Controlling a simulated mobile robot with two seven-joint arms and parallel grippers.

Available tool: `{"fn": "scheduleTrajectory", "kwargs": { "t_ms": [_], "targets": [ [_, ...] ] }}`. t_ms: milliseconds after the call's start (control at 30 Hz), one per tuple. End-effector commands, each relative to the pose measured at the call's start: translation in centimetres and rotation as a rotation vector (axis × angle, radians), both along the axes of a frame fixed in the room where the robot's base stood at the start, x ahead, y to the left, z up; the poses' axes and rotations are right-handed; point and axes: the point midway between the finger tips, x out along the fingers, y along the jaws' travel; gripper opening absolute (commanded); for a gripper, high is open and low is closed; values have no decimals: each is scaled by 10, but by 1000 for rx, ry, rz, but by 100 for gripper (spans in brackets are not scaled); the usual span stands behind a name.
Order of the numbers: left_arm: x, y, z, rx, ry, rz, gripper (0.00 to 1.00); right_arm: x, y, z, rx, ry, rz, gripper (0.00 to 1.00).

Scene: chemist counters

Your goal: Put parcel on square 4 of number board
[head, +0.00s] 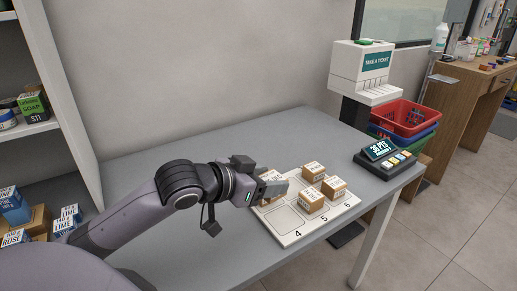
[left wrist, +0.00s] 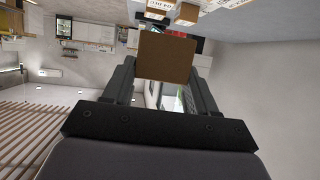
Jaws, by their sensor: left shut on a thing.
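My left gripper (head: 270,187) is shut on a small brown parcel (left wrist: 166,57), held between the two fingers in the left wrist view. In the head view the fingers partly hide this parcel, at the far left part of the number board (head: 291,238); I cannot tell whether it touches the board. Square 4 (head: 284,220), at the near left corner, is empty. One parcel (head: 310,201) sits on square 5, one (head: 333,187) on square 6, and one (head: 313,171) on the back row. My right gripper is not in view.
The grey table has free room left of and behind the board. A keypad device with a display (head: 387,158) stands at the right end. A white ticket dispenser (head: 362,72) and red basket (head: 402,117) stand beyond. Shelves with boxes (head: 33,105) are at the left.

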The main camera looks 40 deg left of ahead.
Motion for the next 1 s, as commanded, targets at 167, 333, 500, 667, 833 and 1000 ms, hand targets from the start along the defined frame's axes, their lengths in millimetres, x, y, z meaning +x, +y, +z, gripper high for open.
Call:
{"fn": "scheduleTrajectory", "kwargs": {
  "t_ms": [167,333,500,667,833,1000],
  "targets": [
    [-13,-22,-29,-17,-9,83,25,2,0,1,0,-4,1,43],
    [-26,-39,-47,-30,-23,168,25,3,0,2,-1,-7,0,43],
    [-38,-51,-57,-36,-34,243,25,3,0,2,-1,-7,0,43],
    [-42,-56,-63,-30,-35,280,25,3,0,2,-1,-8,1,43],
    [-43,-55,-65,-23,-35,289,25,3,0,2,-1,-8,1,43],
    [-43,-54,-66,-18,-37,287,25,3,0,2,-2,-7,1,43]
  ]
}}
